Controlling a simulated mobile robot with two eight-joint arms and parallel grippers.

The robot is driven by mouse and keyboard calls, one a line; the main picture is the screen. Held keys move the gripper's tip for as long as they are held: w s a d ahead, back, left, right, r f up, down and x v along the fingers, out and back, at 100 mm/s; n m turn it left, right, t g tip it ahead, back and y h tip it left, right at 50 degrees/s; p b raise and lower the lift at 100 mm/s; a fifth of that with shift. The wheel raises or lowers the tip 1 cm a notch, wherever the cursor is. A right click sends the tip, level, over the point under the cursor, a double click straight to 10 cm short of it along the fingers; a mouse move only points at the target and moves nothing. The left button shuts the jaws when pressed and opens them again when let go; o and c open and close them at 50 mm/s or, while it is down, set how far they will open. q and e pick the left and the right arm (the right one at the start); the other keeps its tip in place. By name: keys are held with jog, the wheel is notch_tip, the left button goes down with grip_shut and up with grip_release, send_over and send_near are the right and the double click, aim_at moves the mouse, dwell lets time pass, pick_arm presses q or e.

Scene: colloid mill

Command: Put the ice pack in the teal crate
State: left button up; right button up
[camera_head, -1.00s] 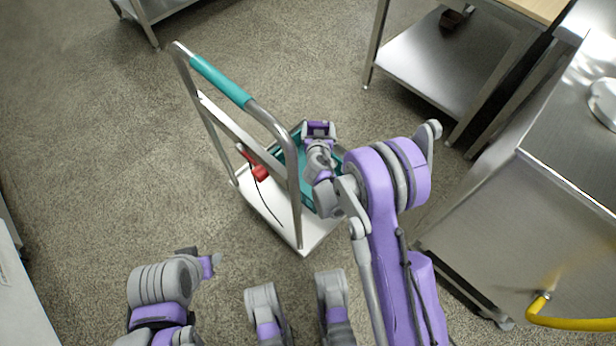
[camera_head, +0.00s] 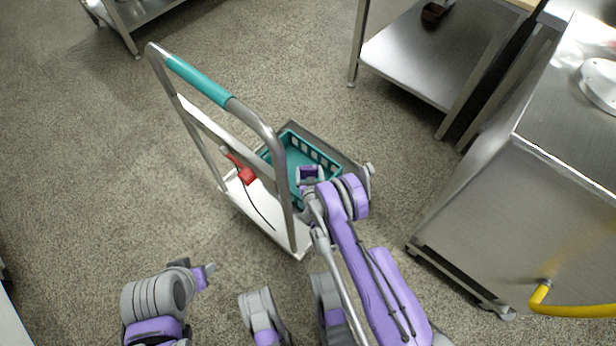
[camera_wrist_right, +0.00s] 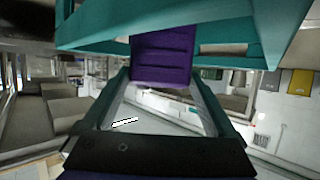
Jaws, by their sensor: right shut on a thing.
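The teal crate (camera_head: 296,156) stands on the trolley's deck, its floor bare where I see it. My right gripper (camera_head: 311,180) is over the crate's near side and is shut on a dark purple ribbed pad, which I take for the ice pack (camera_head: 310,171). In the right wrist view the ice pack (camera_wrist_right: 164,55) shows between the fingers, with the teal crate (camera_wrist_right: 225,32) large behind it. I cannot tell whether the pad touches the crate. My left gripper (camera_head: 206,274) is low at left, away from the crate; its jaws are unclear.
The trolley (camera_head: 268,218) has a tall metal handle (camera_head: 180,105) with a teal grip, left of the crate. A red object (camera_head: 240,170) with a black cord is at the handle. A steel cabinet (camera_head: 510,215) stands right, a steel table (camera_head: 430,65) behind.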

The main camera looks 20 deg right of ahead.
notch_tip(320, 180, down, 4)
jog(key=shift+r+b, duration=0.1)
jog(key=shift+b, duration=0.4)
jog(key=o, duration=1.2)
jog(key=shift+c, duration=0.2)
jog(key=shift+s, duration=0.1)
